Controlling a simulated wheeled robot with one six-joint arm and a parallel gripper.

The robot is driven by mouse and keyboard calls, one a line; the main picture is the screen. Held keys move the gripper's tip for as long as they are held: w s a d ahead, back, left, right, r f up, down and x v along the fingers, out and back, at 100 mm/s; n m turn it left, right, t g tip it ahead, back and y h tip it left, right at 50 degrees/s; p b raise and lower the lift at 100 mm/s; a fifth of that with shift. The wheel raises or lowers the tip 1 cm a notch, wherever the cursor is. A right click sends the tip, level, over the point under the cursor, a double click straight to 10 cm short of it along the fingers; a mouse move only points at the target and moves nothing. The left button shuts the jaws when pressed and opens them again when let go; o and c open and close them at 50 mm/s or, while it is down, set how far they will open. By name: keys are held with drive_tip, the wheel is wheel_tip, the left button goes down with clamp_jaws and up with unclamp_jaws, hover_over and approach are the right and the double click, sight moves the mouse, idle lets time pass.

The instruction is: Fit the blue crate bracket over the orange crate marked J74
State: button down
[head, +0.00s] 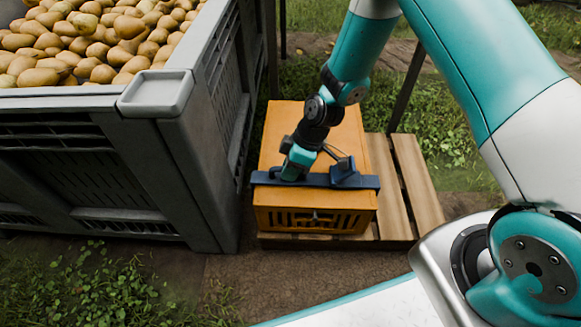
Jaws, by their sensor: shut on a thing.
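The orange crate (314,196) sits on a wooden pallet in the middle of the head view. No J74 marking is legible on the faces I see. The blue crate bracket (362,182) is a long bar lying crosswise over the crate's near top edge, with its ends sticking out a little past both sides. I cannot tell whether it touches or is fully seated on the crate. My gripper (296,172) is above the bracket, left of its middle, and is shut on it. The fingertips are largely hidden by the gripper body.
A large grey bin (178,170) full of pears (100,40) stands close on the left of the crate. The wooden pallet (415,185) has bare slats to the right of the crate. Dark posts stand behind, and grass lies beyond.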

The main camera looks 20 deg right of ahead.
drive_tip(key=shift+f, duration=0.1)
drive_tip(key=c, duration=1)
unclamp_jaws()
drive_tip(key=s+p+v, duration=0.1)
drive_tip(key=p+v, duration=0.7)
drive_tip(key=v, duration=0.9)
drive_tip(key=s+a+r+m, duration=0.2)
drive_tip(key=s+r, duration=0.1)
drive_tip(key=r, duration=0.5)
drive_tip(key=s+a+r+m, duration=0.1)
drive_tip(key=s+a+r, duration=0.25)
drive_tip(key=r, duration=0.45)
drive_tip(key=s+r+m, duration=0.4)
drive_tip(key=s+r, duration=0.4)
drive_tip(key=s, duration=0.6)
drive_tip(key=shift+h, duration=0.4)
wheel_tip(320, 180, up, 38)
drive_tip(key=p, duration=3.8)
drive_tip(key=shift+w+a+r, duration=0.1)
drive_tip(key=shift+w+r, duration=0.05)
